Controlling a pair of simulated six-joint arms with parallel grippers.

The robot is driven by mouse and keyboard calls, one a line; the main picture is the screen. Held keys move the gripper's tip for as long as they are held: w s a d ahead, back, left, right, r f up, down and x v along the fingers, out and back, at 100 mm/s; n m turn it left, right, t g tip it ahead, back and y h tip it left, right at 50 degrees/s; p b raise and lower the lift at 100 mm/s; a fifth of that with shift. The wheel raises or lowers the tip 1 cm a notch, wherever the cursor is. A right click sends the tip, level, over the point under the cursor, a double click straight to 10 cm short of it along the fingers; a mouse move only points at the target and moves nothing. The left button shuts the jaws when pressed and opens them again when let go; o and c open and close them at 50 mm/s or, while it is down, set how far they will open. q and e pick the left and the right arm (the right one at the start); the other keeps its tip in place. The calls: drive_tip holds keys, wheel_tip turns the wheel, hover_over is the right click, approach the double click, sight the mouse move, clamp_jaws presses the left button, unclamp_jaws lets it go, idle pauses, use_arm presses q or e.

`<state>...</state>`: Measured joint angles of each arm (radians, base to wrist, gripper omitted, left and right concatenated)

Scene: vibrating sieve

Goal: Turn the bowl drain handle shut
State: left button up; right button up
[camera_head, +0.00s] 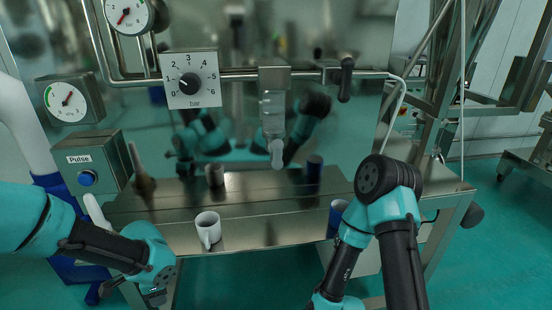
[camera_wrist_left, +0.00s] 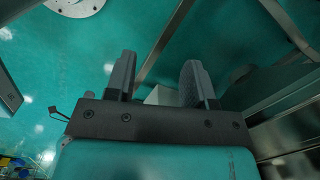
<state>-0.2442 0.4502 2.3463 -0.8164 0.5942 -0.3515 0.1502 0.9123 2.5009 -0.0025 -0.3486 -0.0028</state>
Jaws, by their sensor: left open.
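My left gripper (camera_head: 155,296) is low at the bottom left of the head view, below the bench front and far from this handle. In the left wrist view my left gripper (camera_wrist_left: 158,82) has its two dark fingers apart with nothing held between them. My right arm is folded at the right, and its gripper is out of view.
A white mug (camera_head: 208,229) stands on the steel bench (camera_head: 265,235), near its front edge. A blue cylinder (camera_head: 337,217) is beside my right arm. A pressure dial (camera_head: 191,80), a gauge (camera_head: 65,101) and a pulse box (camera_head: 88,160) are at the left.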

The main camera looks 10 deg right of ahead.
use_arm(q)
wheel_tip(320, 180, up, 8)
drive_tip(key=w+m+t+y, duration=0.2)
drive_tip(key=m, duration=0.1)
drive_tip(key=m+t+h, duration=0.1)
drive_tip(key=m+t, duration=1.5)
drive_tip(key=m, duration=0.1)
approach(279, 156)
drive_tip(key=s, duration=0.6)
drive_tip(key=shift+s+d+r, duration=0.1)
drive_tip(key=shift+s+d, duration=0.05)
drive_tip(key=shift+d, duration=0.15)
drive_tip(key=w, duration=0.5)
drive_tip(key=w+a, duration=0.1)
drive_tip(key=w, duration=0.5)
drive_tip(key=w+a, duration=0.1)
drive_tip(key=w, duration=0.5)
drive_tip(key=shift+w, duration=0.2)
